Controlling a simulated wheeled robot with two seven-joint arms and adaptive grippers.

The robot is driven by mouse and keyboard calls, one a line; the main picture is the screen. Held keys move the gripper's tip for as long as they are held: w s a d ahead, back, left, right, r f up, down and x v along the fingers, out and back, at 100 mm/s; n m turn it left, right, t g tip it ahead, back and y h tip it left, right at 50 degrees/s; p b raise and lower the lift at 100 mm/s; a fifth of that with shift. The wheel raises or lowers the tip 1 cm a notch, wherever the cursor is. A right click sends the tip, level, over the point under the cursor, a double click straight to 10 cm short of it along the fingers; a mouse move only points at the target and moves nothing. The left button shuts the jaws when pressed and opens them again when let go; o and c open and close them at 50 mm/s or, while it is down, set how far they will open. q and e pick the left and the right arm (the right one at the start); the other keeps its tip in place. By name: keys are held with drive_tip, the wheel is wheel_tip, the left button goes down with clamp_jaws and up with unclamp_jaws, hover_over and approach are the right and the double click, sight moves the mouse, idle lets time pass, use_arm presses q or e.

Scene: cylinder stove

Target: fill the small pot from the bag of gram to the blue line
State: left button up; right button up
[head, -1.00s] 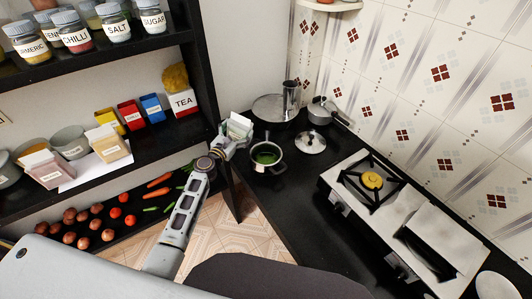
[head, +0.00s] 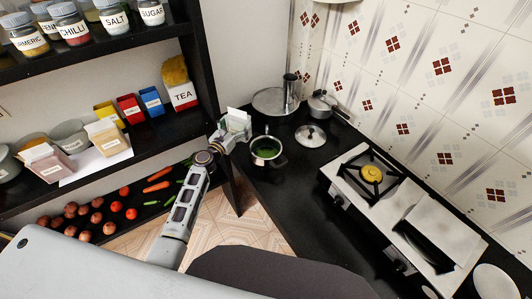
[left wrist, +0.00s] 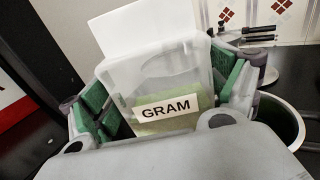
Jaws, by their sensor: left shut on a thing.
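My left gripper (head: 232,134) is shut on the bag of gram (head: 238,120), just left of the small pot in the head view. In the left wrist view the bag is pale and translucent with a GRAM label (left wrist: 166,108). Green gram shows low in it, between the green finger pads, and its white top flap stands up. The small pot (head: 280,159) stands on the black counter, with green inside. Part of its rim shows at the right of the left wrist view (left wrist: 290,105). I cannot make out the blue line. My right gripper is not in view.
A lid (head: 311,135) lies right of the pot, with a lidded pan (head: 320,107) and a steel cylinder on a round plate (head: 270,101) behind. The stove (head: 372,180) is further right. The shelf (head: 150,133) with boxes is left. The counter before the pot is clear.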

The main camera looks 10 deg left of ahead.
sight(237, 116)
use_arm(q)
drive_tip(key=shift+r, duration=2)
